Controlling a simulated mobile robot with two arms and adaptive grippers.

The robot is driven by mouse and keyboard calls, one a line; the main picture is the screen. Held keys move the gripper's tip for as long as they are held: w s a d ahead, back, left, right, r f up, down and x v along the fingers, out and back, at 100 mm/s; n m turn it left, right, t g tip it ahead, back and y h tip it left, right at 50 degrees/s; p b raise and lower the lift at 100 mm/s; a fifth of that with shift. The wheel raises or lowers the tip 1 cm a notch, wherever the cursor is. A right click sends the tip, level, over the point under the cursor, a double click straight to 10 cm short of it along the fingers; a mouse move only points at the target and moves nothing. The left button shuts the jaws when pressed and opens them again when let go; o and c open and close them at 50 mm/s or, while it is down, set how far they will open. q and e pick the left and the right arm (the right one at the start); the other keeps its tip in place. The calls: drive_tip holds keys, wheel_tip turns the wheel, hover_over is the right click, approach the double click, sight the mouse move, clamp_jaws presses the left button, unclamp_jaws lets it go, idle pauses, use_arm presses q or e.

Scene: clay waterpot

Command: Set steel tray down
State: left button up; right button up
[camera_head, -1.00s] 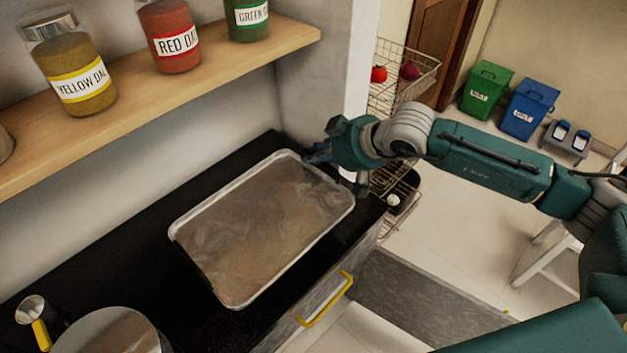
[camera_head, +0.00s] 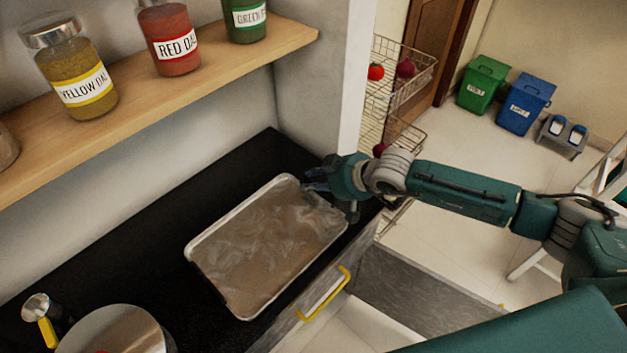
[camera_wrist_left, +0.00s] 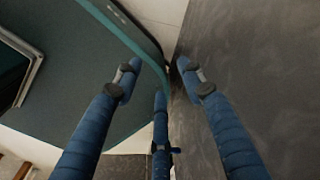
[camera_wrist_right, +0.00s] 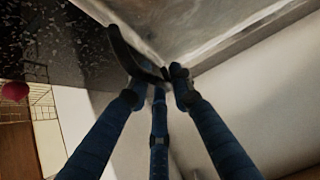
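The steel tray (camera_head: 262,250), a shallow rectangle with a pale rim and a brownish reflective surface, is over the black counter (camera_head: 120,240). Whether its underside touches the counter cannot be told. My right gripper (camera_head: 316,184) is at the tray's far right corner. In the right wrist view its fingers (camera_wrist_right: 158,78) close around a dark curved piece at the tray's (camera_wrist_right: 205,25) edge. My left gripper (camera_wrist_left: 160,72) shows only in its wrist view, fingers apart with nothing between them, beside a grey panel.
A round steel pot (camera_head: 112,332) and a yellow-handled steel vessel (camera_head: 42,318) stand at the lower left. A wooden shelf (camera_head: 150,98) with labelled jars runs above. A wall edge (camera_head: 352,80) and wire rack (camera_head: 400,80) lie to the right. Counter left of the tray is clear.

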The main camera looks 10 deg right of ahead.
drive_tip(key=shift+o, duration=0.2)
drive_tip(key=b+v, duration=0.2)
drive_tip(key=v, duration=1)
